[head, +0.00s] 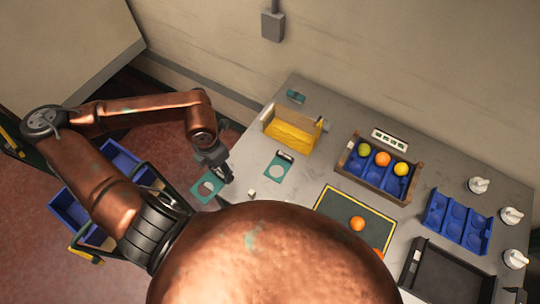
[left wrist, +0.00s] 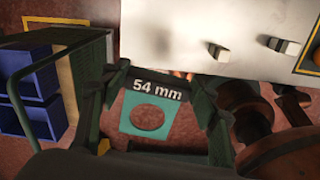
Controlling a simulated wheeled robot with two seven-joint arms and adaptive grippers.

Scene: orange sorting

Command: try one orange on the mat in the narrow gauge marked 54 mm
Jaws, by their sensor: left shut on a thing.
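My left gripper (head: 221,174) is shut on a teal gauge plate (head: 206,188) with a round hole. The left wrist view shows this gauge (left wrist: 128,124) between the fingers, its black label reading 54 mm. The gauge is held off the table's left edge, with the floor beneath it. The dark mat (head: 338,202) with a yellow border lies on the table. One orange (head: 357,223) sits on it, and another orange (head: 378,255) is partly hidden behind my body. My right gripper is not seen.
A second teal gauge (head: 279,172) lies on the table (head: 240,159). Beyond it is a yellow bin (head: 290,134). A brown crate (head: 374,185) holds several fruits. A blue tray (head: 457,224) and a black tray (head: 447,277) stand right. Blue bins (head: 70,211) stand left, below the table.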

